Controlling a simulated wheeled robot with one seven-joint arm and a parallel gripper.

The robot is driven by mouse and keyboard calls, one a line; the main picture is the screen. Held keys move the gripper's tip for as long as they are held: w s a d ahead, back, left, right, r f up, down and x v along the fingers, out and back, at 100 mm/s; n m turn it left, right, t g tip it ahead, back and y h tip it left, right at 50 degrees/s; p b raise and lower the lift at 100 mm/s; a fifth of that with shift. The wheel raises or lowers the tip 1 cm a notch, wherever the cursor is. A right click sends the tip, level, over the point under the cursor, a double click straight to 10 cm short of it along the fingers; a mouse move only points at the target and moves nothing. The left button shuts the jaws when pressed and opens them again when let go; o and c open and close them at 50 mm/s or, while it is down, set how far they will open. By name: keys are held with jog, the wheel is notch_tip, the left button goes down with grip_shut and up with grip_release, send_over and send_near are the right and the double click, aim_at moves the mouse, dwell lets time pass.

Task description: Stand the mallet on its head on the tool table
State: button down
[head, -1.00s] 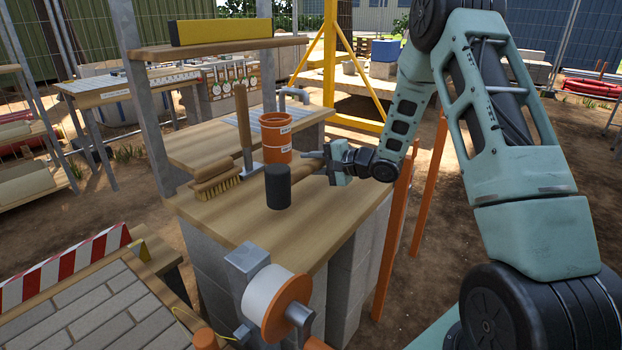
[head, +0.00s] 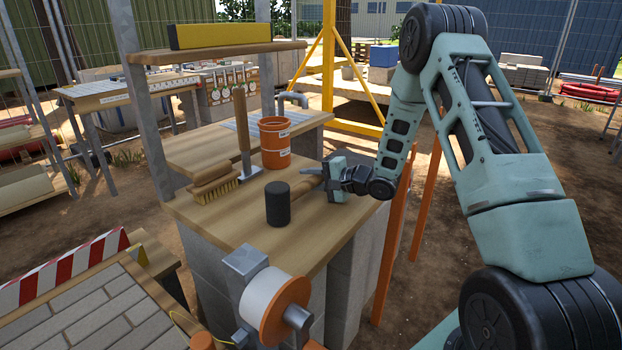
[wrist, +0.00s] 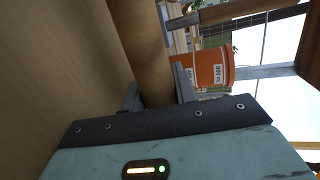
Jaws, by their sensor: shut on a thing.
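The mallet has a dark cylindrical head (head: 278,204) and a wooden handle (head: 307,186). The head's round end faces up, and the handle runs sideways from it to my gripper (head: 322,175). The mallet is at the front part of the wooden tool table (head: 228,223); I cannot tell whether the head touches the top. In the wrist view, the handle (wrist: 145,45) runs between both fingers of my gripper (wrist: 158,95), which is shut on it. The mallet's head is out of the wrist view.
A brush (head: 214,187), an upright wooden-handled tool (head: 243,125) and an orange bucket (head: 274,145) stand behind the mallet. The bucket also shows in the wrist view (wrist: 212,68). A reel (head: 275,303) is fixed at the table's front. Bare tabletop lies left of the mallet.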

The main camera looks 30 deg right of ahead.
jog(key=shift+s+f, duration=0.1)
jog(key=shift+f, duration=0.4)
jog(key=c, duration=1.4)
grip_release()
jog(key=shift+s+f, duration=0.1)
jog(key=shift+f, duration=0.1)
jog(key=shift+o, duration=0.2)
jog(key=shift+r, duration=0.55)
jog(key=v, duration=0.4)
jog(key=p+v, duration=0.1)
jog(key=v, duration=0.6)
jog(key=shift+s+d+r, duration=0.15)
jog(key=shift+s+r, duration=0.1)
jog(key=shift+r, duration=0.15)
